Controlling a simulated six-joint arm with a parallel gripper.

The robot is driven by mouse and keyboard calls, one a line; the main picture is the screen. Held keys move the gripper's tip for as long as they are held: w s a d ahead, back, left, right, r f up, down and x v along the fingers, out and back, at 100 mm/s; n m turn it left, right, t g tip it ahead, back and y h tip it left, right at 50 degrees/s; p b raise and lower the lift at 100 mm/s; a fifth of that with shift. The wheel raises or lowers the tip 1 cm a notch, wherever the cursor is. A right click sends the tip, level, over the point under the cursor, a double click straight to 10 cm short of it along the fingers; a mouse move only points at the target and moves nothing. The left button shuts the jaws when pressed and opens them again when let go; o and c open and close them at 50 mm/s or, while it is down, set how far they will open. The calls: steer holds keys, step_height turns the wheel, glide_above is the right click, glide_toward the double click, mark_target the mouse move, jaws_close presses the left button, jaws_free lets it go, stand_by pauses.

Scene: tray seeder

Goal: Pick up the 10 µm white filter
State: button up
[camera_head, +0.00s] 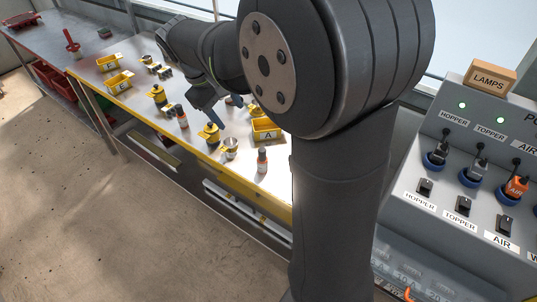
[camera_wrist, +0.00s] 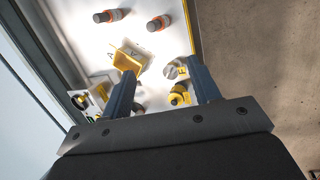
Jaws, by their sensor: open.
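My gripper (camera_wrist: 164,72) is open, its two blue fingers pointing over the workbench with nothing held between them. In the head view my gripper (camera_head: 222,104) hangs above the bench near the yellow bin marked A (camera_head: 266,135). In the wrist view the bin (camera_wrist: 127,62) is beside the left fingertip. A round metallic cup-like piece (camera_wrist: 174,68) shows between the fingers, near the right one; a yellow and black piece (camera_wrist: 180,95) is behind it. I cannot tell which thing is the 10 µm white filter; no size marking is readable.
Orange-and-dark bottles (camera_wrist: 158,23) stand on the bench, one near its front edge (camera_head: 262,161). More yellow bins (camera_head: 118,82) and small black-and-yellow parts (camera_head: 159,95) lie farther left. A grey switch panel (camera_head: 470,160) stands right. My arm hides part of the bench.

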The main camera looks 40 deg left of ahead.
mark_target(262, 150)
steer(key=w+d+f+m+g+y, duration=0.2)
steer(key=w+d+f+m+g, duration=0.15)
steer(key=w+d, duration=0.3)
steer(key=f, duration=0.8)
steer(key=w+a+f, duration=0.1)
steer(key=f, duration=0.3)
steer(key=shift+f, duration=0.15)
steer(key=shift+w+a+f, duration=0.1)
steer(key=shift+a+f, duration=0.05)
steer(key=shift+f, duration=0.75)
steer(key=shift+w+a+f, duration=0.1)
steer(key=shift+a+f, duration=0.1)
steer(key=shift+f, duration=0.65)
steer(key=shift+a+f, duration=0.15)
steer(key=shift+f, duration=0.75)
steer(key=c, duration=1.1)
